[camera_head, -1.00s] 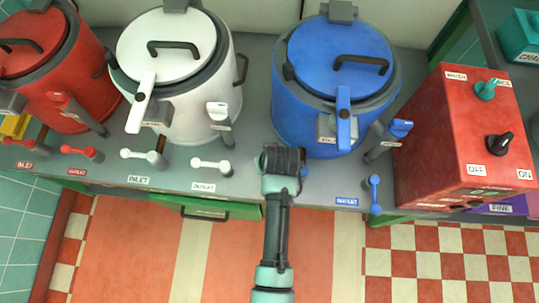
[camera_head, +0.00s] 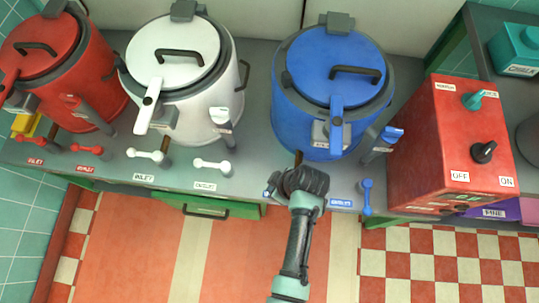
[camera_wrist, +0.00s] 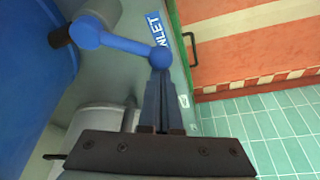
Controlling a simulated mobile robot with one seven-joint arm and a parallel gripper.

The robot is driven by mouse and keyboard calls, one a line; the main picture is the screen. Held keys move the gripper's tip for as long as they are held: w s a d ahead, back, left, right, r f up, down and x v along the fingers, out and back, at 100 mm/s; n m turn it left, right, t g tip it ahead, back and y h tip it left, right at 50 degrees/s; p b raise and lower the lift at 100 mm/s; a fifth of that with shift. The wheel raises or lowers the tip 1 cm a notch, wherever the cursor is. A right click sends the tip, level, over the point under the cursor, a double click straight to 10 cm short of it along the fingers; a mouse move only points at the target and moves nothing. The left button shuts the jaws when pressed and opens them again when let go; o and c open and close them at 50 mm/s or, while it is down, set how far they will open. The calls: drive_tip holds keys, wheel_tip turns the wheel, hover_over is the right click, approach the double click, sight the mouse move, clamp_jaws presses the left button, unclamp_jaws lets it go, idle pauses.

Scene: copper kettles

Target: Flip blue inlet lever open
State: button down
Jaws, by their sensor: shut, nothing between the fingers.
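The blue inlet lever shows in the wrist view as a blue arm (camera_wrist: 125,43) running from a thick joint on a dark post to a small ball end. Beside it is a blue label (camera_wrist: 154,30) partly reading "NLET". My gripper (camera_wrist: 157,80) is shut and empty, its fingertips right at the ball end; I cannot tell whether they touch. In the head view my gripper (camera_head: 277,192) is low in front of the blue kettle (camera_head: 325,110). My wrist hides most of the inlet lever there; only a bit of blue shows beside it.
The blue outlet lever (camera_head: 367,196) stands right of my wrist. The white outlet lever (camera_head: 213,166) and white inlet lever (camera_head: 148,156) are to the left. A red control box (camera_head: 450,145) stands at the right. The floor in front is open.

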drive_tip(key=shift+s+d+n+g+y, duration=0.15)
drive_tip(key=shift+s+d+n+g, duration=0.25)
drive_tip(key=shift+s+d+n, duration=0.6)
drive_tip(key=shift+s+d+n+g+y, duration=0.15)
drive_tip(key=shift+s+d+n+g, duration=0.4)
drive_tip(key=shift+d+n, duration=0.7)
drive_tip(key=shift+s, duration=0.2)
wheel_tip(320, 180, up, 10)
drive_tip(key=p, duration=0.2)
drive_tip(key=shift+a, duration=0.15)
